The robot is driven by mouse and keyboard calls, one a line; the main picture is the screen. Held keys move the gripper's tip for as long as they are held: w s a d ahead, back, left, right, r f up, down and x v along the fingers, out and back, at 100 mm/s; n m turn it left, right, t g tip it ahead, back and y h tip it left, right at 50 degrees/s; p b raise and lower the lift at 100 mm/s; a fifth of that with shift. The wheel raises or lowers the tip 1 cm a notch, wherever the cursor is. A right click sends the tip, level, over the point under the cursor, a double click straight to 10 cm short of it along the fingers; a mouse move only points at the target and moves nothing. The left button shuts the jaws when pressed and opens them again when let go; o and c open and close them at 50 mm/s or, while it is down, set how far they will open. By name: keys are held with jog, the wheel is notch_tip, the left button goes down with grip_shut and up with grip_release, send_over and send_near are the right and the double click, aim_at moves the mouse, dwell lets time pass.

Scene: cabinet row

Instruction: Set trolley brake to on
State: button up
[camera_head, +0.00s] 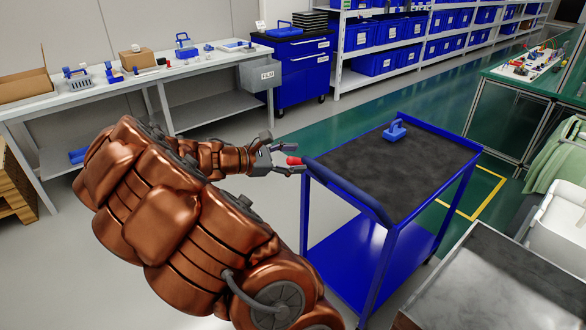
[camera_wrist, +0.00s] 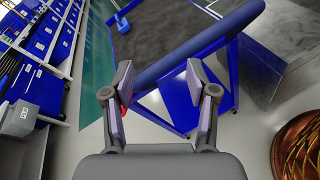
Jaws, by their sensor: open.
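The blue trolley (camera_head: 352,197) has a dark grey top and a lower blue shelf. It stands right of my arm, and its top rail and shelf also show in the wrist view (camera_wrist: 205,45). A small red part (camera_head: 293,160) sits at the trolley's near left corner, beside my fingertips; I cannot tell its setting. In the wrist view it is mostly hidden behind the left finger. My gripper (camera_head: 284,154) is open at that corner. In the wrist view its fingers (camera_wrist: 157,78) are spread, with the trolley's rail just beyond them and nothing held between them.
A small blue object (camera_head: 395,130) rests on the trolley top. A workbench (camera_head: 110,97) with tools and a blue cabinet (camera_head: 293,70) stand behind. A metal-topped surface (camera_head: 500,285) is close at the right front. Green floor (camera_head: 310,125) is clear behind the trolley.

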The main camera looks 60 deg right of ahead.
jog(key=w+d+f+n+t+h+b, duration=0.1)
jog(key=w+d+f+n+h+b, duration=0.15)
jog(key=w+d+f+n, duration=0.35)
jog(key=n+t+h+b, duration=0.2)
jog(key=n+t, duration=0.1)
jog(key=n, duration=0.1)
send_near(293, 161)
jog(key=d+f, duration=0.1)
jog(key=d, duration=0.3)
jog(key=shift+s+d+f+p, duration=0.1)
jog(key=shift+s+d+p, duration=0.1)
jog(key=shift+d, duration=1.65)
jog(key=shift+s+d+p, duration=0.15)
jog(key=shift+d+p, duration=0.05)
jog(key=shift+d, duration=1.65)
grip_shut()
